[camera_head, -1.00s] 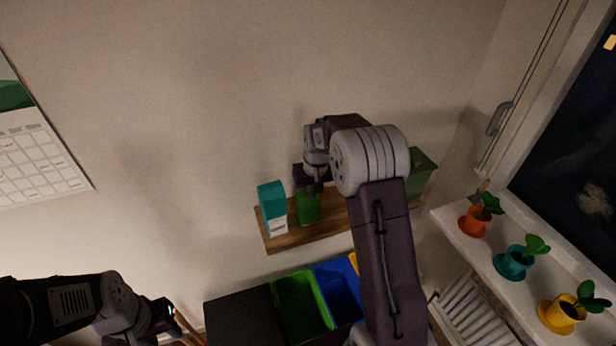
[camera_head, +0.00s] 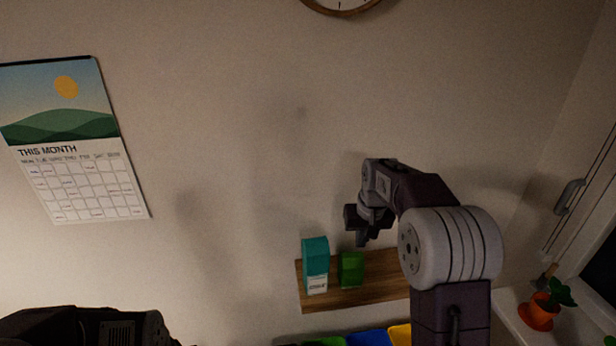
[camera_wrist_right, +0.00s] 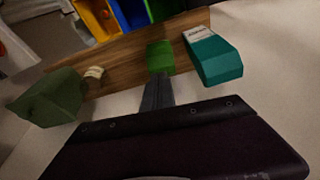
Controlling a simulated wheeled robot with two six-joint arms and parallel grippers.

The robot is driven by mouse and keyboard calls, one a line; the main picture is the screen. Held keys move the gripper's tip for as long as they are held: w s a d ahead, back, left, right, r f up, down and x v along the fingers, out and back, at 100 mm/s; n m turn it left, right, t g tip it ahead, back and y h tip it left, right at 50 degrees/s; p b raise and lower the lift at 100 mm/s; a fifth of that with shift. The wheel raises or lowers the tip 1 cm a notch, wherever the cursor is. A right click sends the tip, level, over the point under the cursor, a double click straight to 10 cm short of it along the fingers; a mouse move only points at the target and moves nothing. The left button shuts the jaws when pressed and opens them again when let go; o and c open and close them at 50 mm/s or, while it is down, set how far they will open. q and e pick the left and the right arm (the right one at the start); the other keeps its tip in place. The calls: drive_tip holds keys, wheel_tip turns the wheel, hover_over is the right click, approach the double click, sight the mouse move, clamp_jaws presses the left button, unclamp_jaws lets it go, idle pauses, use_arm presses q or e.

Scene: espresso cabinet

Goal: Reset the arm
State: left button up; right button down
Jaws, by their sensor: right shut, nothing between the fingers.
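My right gripper (camera_head: 362,238) is shut and empty. In the head view it hangs in front of the wall, above the wooden shelf. In the right wrist view its narrow fingers (camera_wrist_right: 158,92) point toward a small green box (camera_wrist_right: 160,57), with no object held. The green box also shows on the shelf in the head view (camera_head: 351,269). My right arm bends up from the lower right. Of my left arm only a dark link (camera_head: 90,326) shows at the bottom left; its gripper is out of the picture.
A teal and white box (camera_head: 315,262) stands on the wooden shelf (camera_head: 375,290). A dark green object (camera_wrist_right: 50,98) is at the left in the wrist view. Blue (camera_head: 369,338) and other coloured bins lie below. A potted plant (camera_head: 537,315) stands right.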

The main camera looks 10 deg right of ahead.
drive_tip(key=s+a+f+b, duration=0.2)
drive_tip(key=s+a+f, duration=0.2)
drive_tip(key=s+f, duration=0.4)
drive_tip(key=s+a+f+n+g+b, duration=0.1)
drive_tip(key=s+a+f+b, duration=0.2)
drive_tip(key=s+f, duration=0.5)
drive_tip(key=s+a, duration=0.1)
drive_tip(key=s, duration=0.5)
drive_tip(key=shift+a+f+g+y, duration=0.15)
drive_tip(key=shift+f+g+y, duration=0.1)
drive_tip(key=shift+g+y, duration=0.05)
